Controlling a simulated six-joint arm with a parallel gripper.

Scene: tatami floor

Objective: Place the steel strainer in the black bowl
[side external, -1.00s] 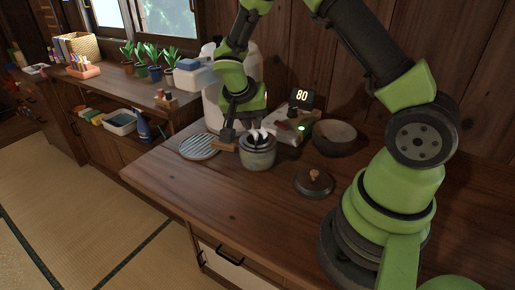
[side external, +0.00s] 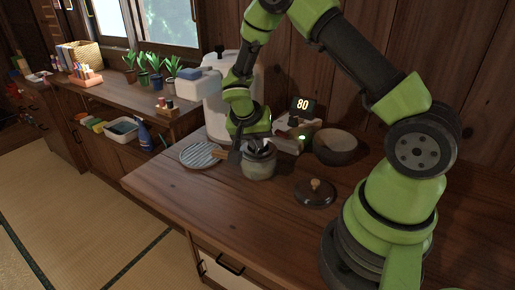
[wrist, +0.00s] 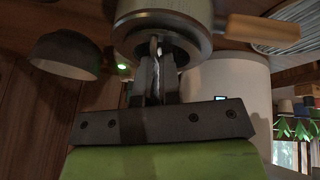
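A grey pot (side external: 259,165) with a light wooden handle stands on the wooden counter; it also shows in the wrist view (wrist: 165,12). My gripper (side external: 257,150) points down into the pot's mouth. In the wrist view its fingers (wrist: 157,62) are near each other, with a bright metallic strip between them. I cannot tell whether they grip it. A metal ring (wrist: 128,42) shows at the pot's mouth; it may be the steel strainer, mostly hidden by the pot and fingers. The dark bowl (side external: 335,149) stands right of the pot, upright; the wrist view shows it too (wrist: 62,58).
A dark lid with a wooden knob (side external: 315,192) lies in front of the bowl. A striped round plate (side external: 200,154) lies left of the pot. A device with an "80" display (side external: 303,106) and a white container (side external: 215,110) stand behind. The front counter is clear.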

